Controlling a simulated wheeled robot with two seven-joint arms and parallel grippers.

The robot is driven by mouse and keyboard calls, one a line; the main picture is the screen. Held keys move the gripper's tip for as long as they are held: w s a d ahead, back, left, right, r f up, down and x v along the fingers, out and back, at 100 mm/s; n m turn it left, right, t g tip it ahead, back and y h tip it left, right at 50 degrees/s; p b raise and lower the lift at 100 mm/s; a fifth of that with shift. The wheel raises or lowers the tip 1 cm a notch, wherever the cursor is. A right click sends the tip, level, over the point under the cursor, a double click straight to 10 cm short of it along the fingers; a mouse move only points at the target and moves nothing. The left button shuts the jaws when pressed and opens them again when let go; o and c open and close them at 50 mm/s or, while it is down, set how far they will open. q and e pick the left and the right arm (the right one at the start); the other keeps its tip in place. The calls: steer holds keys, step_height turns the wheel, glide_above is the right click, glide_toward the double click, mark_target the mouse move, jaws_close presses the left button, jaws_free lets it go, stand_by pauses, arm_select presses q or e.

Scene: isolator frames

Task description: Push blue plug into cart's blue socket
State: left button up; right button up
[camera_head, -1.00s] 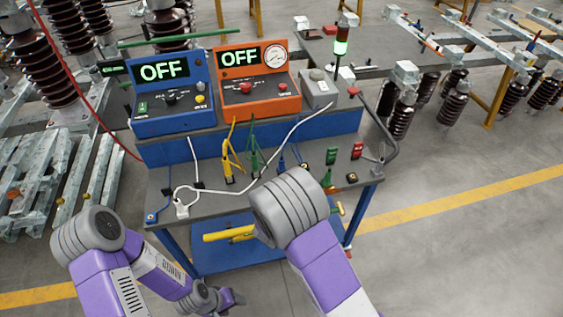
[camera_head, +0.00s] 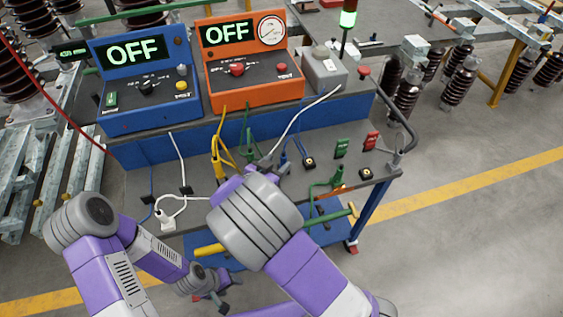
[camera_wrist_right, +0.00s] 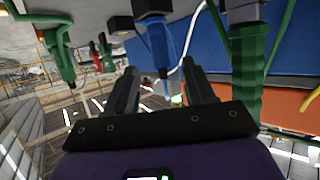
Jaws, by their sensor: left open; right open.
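A blue plug (camera_wrist_right: 155,38) shows in the right wrist view, just beyond and between the fingers of my right gripper (camera_wrist_right: 160,82). The fingers are apart, and I see no grip on it. In the head view a blue cable (camera_head: 301,143) drops to the cart top beside my right gripper (camera_head: 270,166), which is at the row of plugs and partly hidden by my wrist. I cannot tell which socket is the blue one. A second blue lead (camera_head: 151,182) hangs at the cart's left side. My left gripper (camera_head: 218,296) is open, low in front of the cart, away from the plugs.
A green plug (camera_wrist_right: 246,75) stands close beside the right gripper; another green plug (camera_wrist_right: 60,45) is farther left. Blue (camera_head: 146,85) and orange (camera_head: 240,68) consoles reading OFF stand behind.

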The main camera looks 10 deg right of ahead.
mark_target(282, 161)
steer(key=shift+b+x, duration=0.35)
steer(key=shift+x, duration=0.4)
steer(key=b+x, duration=0.1)
steer(key=x, duration=0.1)
steer(key=f+b+x, duration=0.1)
steer(key=x, duration=0.2)
steer(key=shift+f+b, duration=0.1)
steer(key=shift+b, duration=0.25)
steer(key=shift+w+d, duration=0.15)
steer(key=shift+w, duration=0.1)
jaws_close()
